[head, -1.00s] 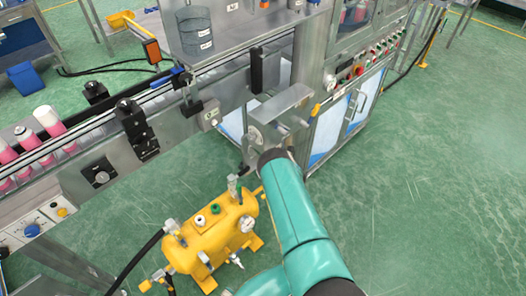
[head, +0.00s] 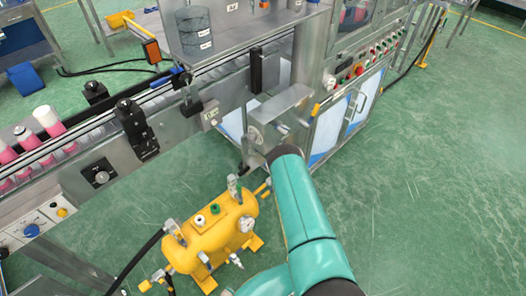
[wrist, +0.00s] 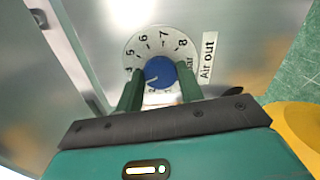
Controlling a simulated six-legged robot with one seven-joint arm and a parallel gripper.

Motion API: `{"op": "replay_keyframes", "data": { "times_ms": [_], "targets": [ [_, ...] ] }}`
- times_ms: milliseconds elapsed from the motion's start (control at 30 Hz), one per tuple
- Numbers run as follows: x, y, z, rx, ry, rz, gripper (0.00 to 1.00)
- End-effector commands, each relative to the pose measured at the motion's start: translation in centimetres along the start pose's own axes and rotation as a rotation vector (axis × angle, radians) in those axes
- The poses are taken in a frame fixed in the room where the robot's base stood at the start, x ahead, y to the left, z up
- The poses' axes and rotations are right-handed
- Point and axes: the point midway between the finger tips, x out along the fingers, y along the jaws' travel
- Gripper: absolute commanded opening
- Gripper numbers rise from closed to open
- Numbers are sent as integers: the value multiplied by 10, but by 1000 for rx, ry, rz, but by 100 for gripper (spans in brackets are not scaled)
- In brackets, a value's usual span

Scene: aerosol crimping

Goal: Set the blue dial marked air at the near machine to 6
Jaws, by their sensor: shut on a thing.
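The blue dial (wrist: 160,72) sits on a round white scale (wrist: 162,45) with numbers including 5, 6, 7 and 8. A label beside it reads "Air out" (wrist: 207,57). A short white mark on the dial points to the lower left in the wrist view, toward the low-number side and away from the 6. My gripper (wrist: 160,84) has one dark green finger on each side of the dial and is shut on it. The fingers hide the lower scale. In the head view my teal arm (head: 306,205) reaches to the near machine, and the gripper and dial cannot be made out.
A yellow tank (head: 212,232) with a gauge and valves stands on the floor left of my arm. A conveyor (head: 95,140) with pink cans runs at the left, with another blue knob (head: 31,230) on its panel. Green floor on the right is clear.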

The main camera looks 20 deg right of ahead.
Motion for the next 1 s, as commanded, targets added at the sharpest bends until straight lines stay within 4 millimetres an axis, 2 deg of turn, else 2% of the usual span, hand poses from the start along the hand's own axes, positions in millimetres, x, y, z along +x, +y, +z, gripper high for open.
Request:
{"op": "replay_keyframes", "data": {
  "times_ms": [1000],
  "targets": [
    [0,-1,0,964,-1,3,14]
  ]
}}
